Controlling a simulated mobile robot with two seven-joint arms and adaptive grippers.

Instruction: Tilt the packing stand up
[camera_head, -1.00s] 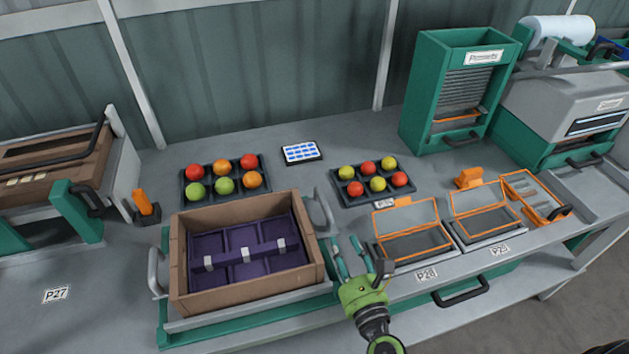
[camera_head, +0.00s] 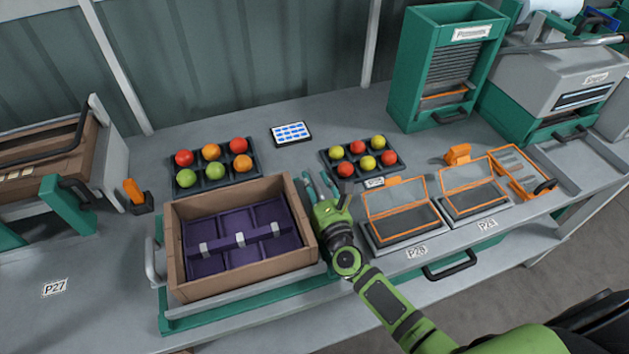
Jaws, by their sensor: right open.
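The packing stand (camera_head: 200,318) is a green and grey frame on the bench, lying low and looking nearly flat. A brown crate (camera_head: 174,255) sits on it, holding a purple divided insert (camera_head: 240,241) with grey clips. A grey side handle (camera_head: 151,262) shows at the stand's left. The handle on the right side is hidden behind my right gripper. My right gripper (camera_head: 322,186) is open and empty, beside the crate's right wall, fingers pointing toward the back. Whether it touches the handle cannot be told. My left gripper is not in view.
Orange-framed trays (camera_head: 400,226) (camera_head: 478,199) stand close to the right of my gripper. The bench left of the stand, near the P27 label (camera_head: 54,288), is clear.

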